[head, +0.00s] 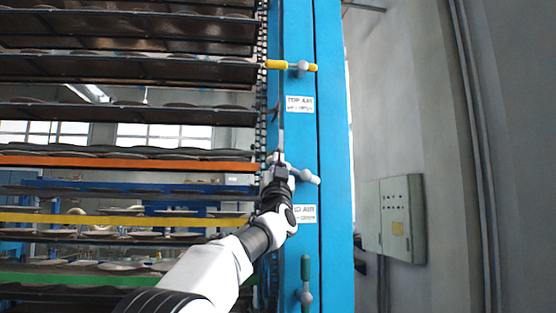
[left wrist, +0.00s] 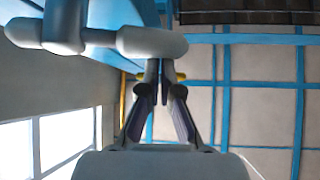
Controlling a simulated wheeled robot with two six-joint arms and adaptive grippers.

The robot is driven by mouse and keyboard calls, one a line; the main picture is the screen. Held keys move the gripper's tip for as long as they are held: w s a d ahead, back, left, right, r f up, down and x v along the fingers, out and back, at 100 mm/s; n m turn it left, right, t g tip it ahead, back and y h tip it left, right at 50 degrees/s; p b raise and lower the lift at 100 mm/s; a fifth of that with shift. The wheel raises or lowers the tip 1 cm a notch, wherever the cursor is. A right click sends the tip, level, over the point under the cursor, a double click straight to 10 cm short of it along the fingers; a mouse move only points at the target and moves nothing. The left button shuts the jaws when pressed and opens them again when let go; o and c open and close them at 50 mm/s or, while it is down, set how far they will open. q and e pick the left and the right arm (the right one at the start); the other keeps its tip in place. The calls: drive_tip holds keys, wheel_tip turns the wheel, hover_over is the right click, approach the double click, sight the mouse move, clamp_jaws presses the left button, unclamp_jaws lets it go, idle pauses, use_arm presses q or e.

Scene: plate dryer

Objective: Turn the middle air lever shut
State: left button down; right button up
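The middle air lever (head: 306,176) has a pale grey handle and lies nearly crosswise on the blue column (head: 332,150). Its left part is partly hidden behind my left gripper (head: 281,150) in the head view. In the left wrist view the pale lever handle (left wrist: 150,42) crosses at the top, by the fingertips. My left gripper (left wrist: 160,70) points upward with its fingers close together, and nothing shows between them. I cannot tell whether it touches the lever. My right gripper is not in view.
A yellow-handled lever (head: 278,64) lies crosswise above, and a green-handled lever (head: 305,270) stands upright below. Racks of plates (head: 130,155) fill the left side. A grey control box (head: 400,218) hangs on the right wall.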

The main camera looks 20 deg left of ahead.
use_arm(q)
drive_tip(key=shift+w+a+f+n+g+y, duration=0.1)
drive_tip(key=shift+f+n+g+y, duration=0.2)
drive_tip(key=shift+n+y, duration=0.25)
drive_tip(key=shift+w+a+f+n+g+y, duration=0.1)
drive_tip(key=shift+f+n+g+y, duration=0.15)
drive_tip(key=shift+n+y, duration=0.3)
drive_tip(key=shift+s+f, duration=0.1)
drive_tip(key=shift+f, duration=0.4)
idle(0.9)
drive_tip(key=shift+w+a+f, duration=0.1)
drive_tip(key=shift+w+f, duration=0.1)
drive_tip(key=shift+w, duration=0.1)
idle(0.6)
